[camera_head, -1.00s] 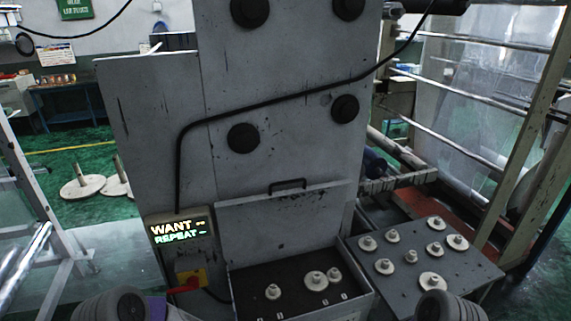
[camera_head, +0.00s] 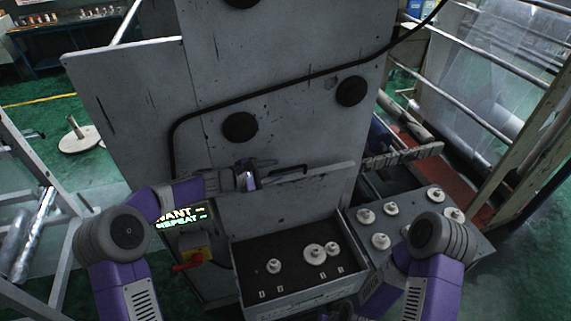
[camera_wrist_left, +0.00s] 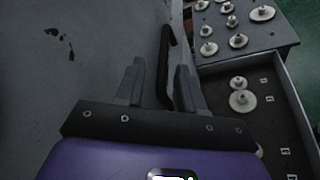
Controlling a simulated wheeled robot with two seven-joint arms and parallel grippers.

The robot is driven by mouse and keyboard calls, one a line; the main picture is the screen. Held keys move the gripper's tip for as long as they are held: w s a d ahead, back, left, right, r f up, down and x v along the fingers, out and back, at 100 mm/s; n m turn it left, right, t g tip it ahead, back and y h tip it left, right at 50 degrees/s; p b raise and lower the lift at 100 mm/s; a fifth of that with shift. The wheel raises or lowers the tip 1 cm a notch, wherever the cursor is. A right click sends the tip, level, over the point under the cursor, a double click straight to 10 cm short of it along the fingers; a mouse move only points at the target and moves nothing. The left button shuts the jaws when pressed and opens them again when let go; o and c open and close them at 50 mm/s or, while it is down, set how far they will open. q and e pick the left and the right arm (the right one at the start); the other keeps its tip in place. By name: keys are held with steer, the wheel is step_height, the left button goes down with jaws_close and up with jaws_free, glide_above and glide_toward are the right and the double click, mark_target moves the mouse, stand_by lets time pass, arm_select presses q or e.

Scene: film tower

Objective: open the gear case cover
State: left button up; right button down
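The gear case cover (camera_head: 270,212) is a grey panel standing up at the back of the gear case (camera_head: 300,303). The case's inside and its gears (camera_head: 315,252) are exposed. A black handle (camera_head: 289,170) sits at the cover's top edge. My left gripper (camera_head: 266,171) is at the handle's left end in the head view. In the left wrist view its two fingers (camera_wrist_left: 159,84) are apart, with the black handle (camera_wrist_left: 167,45) running between them. I cannot tell whether they touch it. My right arm shows at lower right, but its gripper is not visible.
A second tray of gears (camera_head: 472,245) stands right of the case. A lit display (camera_head: 182,217) and a red-yellow switch (camera_head: 190,259) are on the left. A black cable (camera_head: 270,98) crosses the tall grey panel (camera_head: 290,50) behind.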

mark_target(285, 170)
arm_select(q)
steer(key=x, duration=0.3)
steer(key=shift+s+d+p, duration=0.15)
steer(key=shift+d+p, duration=0.25)
steer(key=shift+d, duration=0.1)
steer(key=shift+w+d+f, duration=0.35)
steer(key=shift+w+d, duration=0.1)
steer(key=shift+w, duration=0.1)
steer(key=shift+s, duration=0.1)
jaws_close()
